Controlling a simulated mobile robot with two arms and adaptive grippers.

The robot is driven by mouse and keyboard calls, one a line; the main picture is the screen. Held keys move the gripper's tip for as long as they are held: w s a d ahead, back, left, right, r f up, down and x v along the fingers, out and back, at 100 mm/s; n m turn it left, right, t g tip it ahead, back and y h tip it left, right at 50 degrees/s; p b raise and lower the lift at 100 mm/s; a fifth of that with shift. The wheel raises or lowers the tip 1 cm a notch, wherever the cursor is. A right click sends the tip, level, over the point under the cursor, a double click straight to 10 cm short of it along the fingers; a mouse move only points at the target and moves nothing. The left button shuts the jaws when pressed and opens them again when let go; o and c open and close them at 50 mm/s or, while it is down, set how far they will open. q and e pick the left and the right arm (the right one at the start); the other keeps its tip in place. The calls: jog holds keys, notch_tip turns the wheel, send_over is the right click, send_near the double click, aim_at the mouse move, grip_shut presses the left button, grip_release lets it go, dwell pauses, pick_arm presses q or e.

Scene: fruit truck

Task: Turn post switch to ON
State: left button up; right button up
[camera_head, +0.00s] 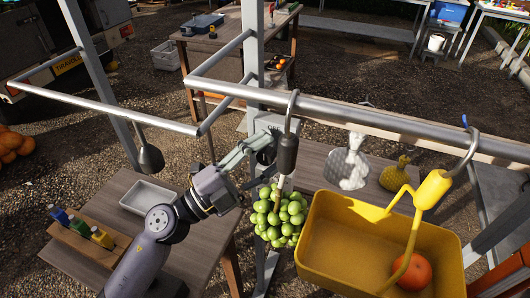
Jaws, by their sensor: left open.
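A grey metal post (254,52) stands upright at the middle of the head view. A pale grey switch box (287,122) is fixed on it, just below the horizontal rail. The box is partly hidden, and I cannot make out its lever position or any marking. My left gripper (262,158) reaches up from the lower left. It is open, with its fingers close in front of the box. I cannot tell whether they touch it. My right gripper is not in view.
A metal rail (370,118) crosses above, with hooks. A wooden table (106,201) with a white tray (150,187) stands at left.

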pick_arm(q)
jog(key=shift+c, duration=0.4)
grip_shut()
jog(key=shift+r+p, duration=0.1)
jog(key=shift+p, duration=0.35)
jog(key=m+g+y+p, duration=0.1)
jog(key=m+p, duration=0.1)
jog(key=p, duration=0.2)
jog(key=m+g+y+p, duration=0.1)
jog(key=p, duration=0.4)
jog(key=m+g+y+p, duration=0.1)
jog(key=m+p, duration=0.1)
jog(key=p, duration=0.3)
jog(key=shift+r+m, duration=0.25)
jog(key=shift+m, duration=0.05)
jog(key=shift+f+p, duration=0.3)
jog(key=shift+p, duration=0.65)
jog(key=shift+o, duration=0.4)
grip_release()
